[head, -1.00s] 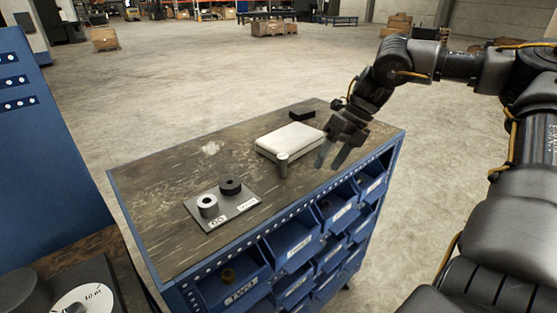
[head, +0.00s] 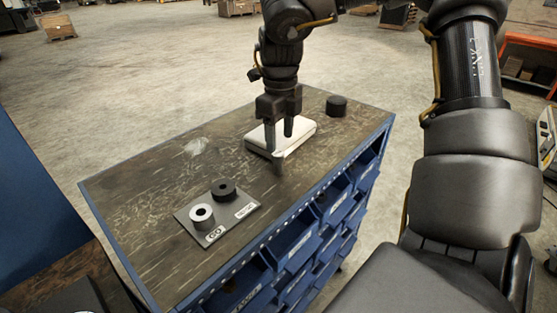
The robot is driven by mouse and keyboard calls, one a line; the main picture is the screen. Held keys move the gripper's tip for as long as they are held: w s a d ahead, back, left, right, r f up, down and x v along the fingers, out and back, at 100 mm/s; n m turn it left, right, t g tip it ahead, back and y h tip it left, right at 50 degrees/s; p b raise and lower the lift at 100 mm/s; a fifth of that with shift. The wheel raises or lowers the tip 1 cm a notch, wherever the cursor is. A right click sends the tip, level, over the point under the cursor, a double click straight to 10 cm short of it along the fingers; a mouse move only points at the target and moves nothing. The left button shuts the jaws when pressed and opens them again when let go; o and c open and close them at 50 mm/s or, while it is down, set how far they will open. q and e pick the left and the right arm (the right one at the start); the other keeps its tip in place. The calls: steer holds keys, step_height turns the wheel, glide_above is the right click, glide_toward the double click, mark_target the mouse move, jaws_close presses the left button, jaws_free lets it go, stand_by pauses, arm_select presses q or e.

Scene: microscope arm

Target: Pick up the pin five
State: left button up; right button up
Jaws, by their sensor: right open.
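A small upright grey metal pin (head: 279,165) stands on the worn top of the blue cabinet, at the near edge of a white box. I take it to be pin five; no marking on it is readable. My right gripper (head: 279,144) is open, fingers pointing down, just above and around the pin's top in the picture. Whether the fingers touch the pin I cannot tell. The gripper covers part of the white box behind it. My left gripper is not in view.
The white box (head: 306,128) lies behind the pin. A black cylinder (head: 337,106) stands at the back right. The left cabinet top is clear.

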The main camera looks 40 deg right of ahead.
mark_target(279, 153)
steer(key=shift+w+f, duration=0.6)
steer(key=shift+f, duration=0.25)
steer(key=shift+s+a, duration=0.15)
steer(key=shift+s, duration=0.25)
steer(key=shift+s+a+f+p, duration=0.1)
steer(key=shift+s+f+p, duration=0.1)
steer(key=shift+f+p, duration=0.35)
steer(key=shift+s+a+f+p, duration=0.1)
steer(key=shift+s+f+p, duration=0.05)
steer(key=shift+f+p, duration=0.35)
steer(key=f, duration=0.2)
steer(key=shift+w+d+f, duration=0.15)
steer(key=shift+w+f, duration=0.1)
steer(key=shift+f, duration=0.15)
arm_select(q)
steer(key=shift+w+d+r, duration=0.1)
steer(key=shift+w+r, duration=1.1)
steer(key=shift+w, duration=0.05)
arm_select(e)
steer(key=shift+s, duration=0.1)
steer(key=shift+c, duration=0.4)
